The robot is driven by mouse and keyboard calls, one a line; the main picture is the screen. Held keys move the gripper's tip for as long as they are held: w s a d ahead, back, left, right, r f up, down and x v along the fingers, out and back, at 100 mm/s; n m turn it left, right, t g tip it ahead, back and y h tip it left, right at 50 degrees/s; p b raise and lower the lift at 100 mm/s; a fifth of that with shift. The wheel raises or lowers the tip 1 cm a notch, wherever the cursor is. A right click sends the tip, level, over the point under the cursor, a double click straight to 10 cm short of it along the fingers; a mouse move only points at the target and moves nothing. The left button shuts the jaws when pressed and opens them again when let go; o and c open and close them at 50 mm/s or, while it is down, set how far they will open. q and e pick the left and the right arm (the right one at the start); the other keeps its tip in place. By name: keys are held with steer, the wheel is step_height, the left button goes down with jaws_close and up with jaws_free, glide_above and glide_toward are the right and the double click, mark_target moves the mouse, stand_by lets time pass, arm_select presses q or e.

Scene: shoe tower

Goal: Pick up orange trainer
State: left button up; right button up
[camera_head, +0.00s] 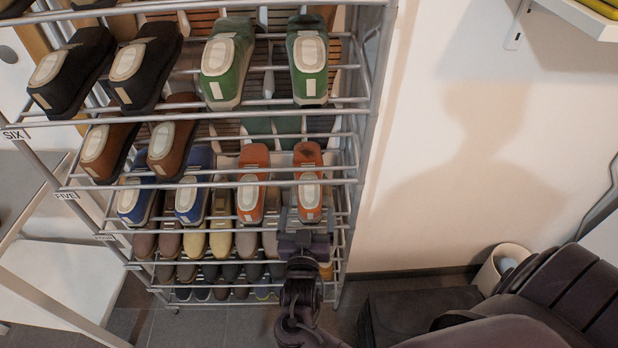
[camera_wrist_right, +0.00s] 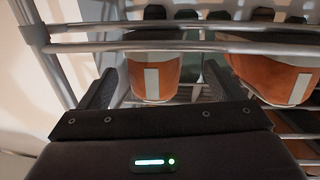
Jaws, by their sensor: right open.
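Two orange trainers with pale patches sit side by side on the shoe rack, the left one (camera_head: 251,184) and the right one (camera_head: 308,182) in the head view. My right gripper (camera_head: 306,218) is open just below and in front of the right one. In the right wrist view the open fingers (camera_wrist_right: 158,88) stand either side of that trainer's heel (camera_wrist_right: 155,72), with a gap across it; I cannot tell whether they touch it. The other trainer (camera_wrist_right: 275,75) shows to the right there, outside the fingers. My left gripper is not in view.
The metal rack's rails (camera_head: 215,182) run across in front of the shoes, and one rail (camera_wrist_right: 180,48) crosses above the fingers. Green shoes (camera_head: 227,62) stand above, and blue shoes (camera_head: 195,190) to the left. A white wall (camera_head: 480,140) and white bin (camera_head: 490,272) are at right.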

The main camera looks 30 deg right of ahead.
steer(key=x, duration=0.5)
steer(key=shift+w, duration=0.1)
steer(key=shift+c, duration=0.5)
steer(key=c, duration=1.1)
steer(key=shift+c, duration=0.2)
